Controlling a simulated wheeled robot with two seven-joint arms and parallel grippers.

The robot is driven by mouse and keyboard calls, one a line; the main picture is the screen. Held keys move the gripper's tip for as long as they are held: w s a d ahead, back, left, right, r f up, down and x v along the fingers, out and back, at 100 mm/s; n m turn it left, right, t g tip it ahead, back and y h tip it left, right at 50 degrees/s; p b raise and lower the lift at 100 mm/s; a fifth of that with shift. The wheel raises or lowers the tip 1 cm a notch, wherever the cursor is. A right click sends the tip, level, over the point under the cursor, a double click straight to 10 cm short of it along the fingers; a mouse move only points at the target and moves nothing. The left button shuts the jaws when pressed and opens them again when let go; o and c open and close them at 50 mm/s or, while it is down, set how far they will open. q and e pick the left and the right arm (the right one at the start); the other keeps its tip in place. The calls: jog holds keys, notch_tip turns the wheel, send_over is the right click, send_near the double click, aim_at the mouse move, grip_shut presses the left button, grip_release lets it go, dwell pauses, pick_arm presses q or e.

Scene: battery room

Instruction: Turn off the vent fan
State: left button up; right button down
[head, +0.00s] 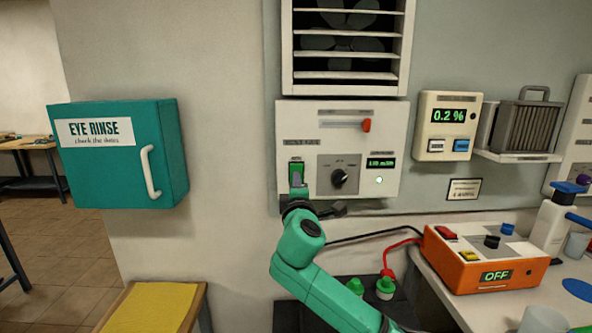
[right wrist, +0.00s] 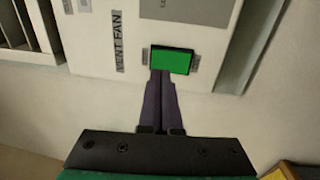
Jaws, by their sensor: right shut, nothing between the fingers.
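The vent fan (head: 345,42) sits behind a slatted white grille at the top. Below it is a white control panel (head: 385,139) with a green rocker switch (head: 296,167) at its left, a dark knob (head: 339,179), a slider with a red handle (head: 366,125) and a lit green display (head: 381,163). A small lamp below the display glows. In the right wrist view the green switch (right wrist: 173,60) sits beside the "VENT FAN" label. My right gripper (head: 298,190) is shut and empty; its fingertips (right wrist: 160,73) are at the switch's edge. I cannot tell whether they touch it. My left gripper is out of view.
A teal "EYE RINSE" cabinet (head: 118,178) hangs at the left, above a yellow-topped stool (head: 152,308). A 0.2 % meter (head: 446,126) is to the panel's right. An orange box (head: 484,259) reading OFF stands on the bench, with cables running left.

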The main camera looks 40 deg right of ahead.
aim_at(296, 170)
jog(key=x, duration=0.3)
jog(key=shift+w+d+p, duration=0.15)
jog(key=shift+p, duration=0.25)
jog(key=shift+r, duration=0.1)
jog(key=shift+r+p, duration=0.2)
jog(key=shift+p, duration=0.35)
jog(key=shift+w+f, duration=0.1)
jog(key=shift+d+f, duration=0.1)
